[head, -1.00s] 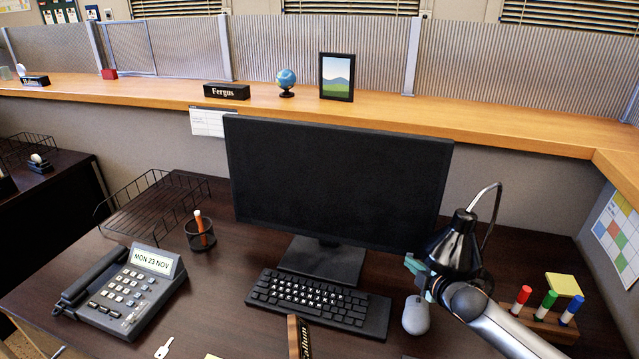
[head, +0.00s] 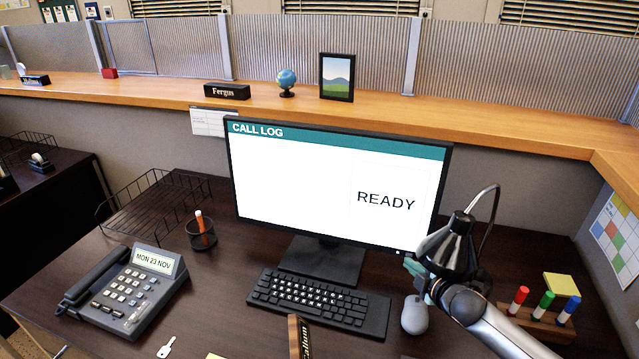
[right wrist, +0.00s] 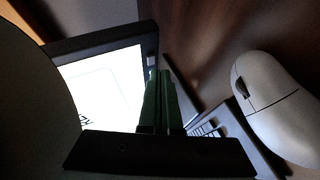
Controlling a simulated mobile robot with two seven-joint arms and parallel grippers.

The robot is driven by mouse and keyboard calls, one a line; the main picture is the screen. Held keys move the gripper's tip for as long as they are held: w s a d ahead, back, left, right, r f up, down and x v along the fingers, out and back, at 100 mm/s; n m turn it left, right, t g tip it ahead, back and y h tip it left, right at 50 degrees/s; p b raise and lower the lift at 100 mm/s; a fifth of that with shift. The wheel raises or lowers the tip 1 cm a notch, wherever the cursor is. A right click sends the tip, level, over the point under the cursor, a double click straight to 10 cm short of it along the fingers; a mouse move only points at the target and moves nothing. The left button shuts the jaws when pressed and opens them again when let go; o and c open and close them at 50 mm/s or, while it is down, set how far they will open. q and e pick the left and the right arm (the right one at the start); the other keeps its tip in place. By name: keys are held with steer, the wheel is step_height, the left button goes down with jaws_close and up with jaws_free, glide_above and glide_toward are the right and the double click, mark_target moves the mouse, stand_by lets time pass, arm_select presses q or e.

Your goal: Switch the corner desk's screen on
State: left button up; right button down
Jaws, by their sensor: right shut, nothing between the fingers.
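The corner desk's screen (head: 300,185) is lit in the head view. It shows a teal bar reading "CALL LOG" and the word "READY" on white. Part of it also shows in the right wrist view (right wrist: 110,85). My right gripper (head: 415,268) is at the screen's lower right corner, partly behind a black desk lamp. In the right wrist view its green fingers (right wrist: 163,100) are together and empty, close to the screen's lower edge. I cannot tell whether they touch it. My left gripper is not in view.
A keyboard (head: 318,302) and a mouse (head: 415,315) lie in front of the screen. The lamp (head: 452,248) and a marker holder (head: 530,325) stand at the right. A phone (head: 128,292), pen cup (head: 201,235) and wire tray (head: 150,205) are at the left.

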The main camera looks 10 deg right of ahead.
steer(key=s+a+p, duration=0.1)
steer(key=s+p, duration=0.1)
steer(key=s, duration=0.1)
steer(key=s+a+p, duration=0.1)
steer(key=shift+s+a+r, duration=0.15)
steer(key=shift+a, duration=0.15)
steer(key=shift+s+a, duration=0.3)
steer(key=shift+s, duration=0.15)
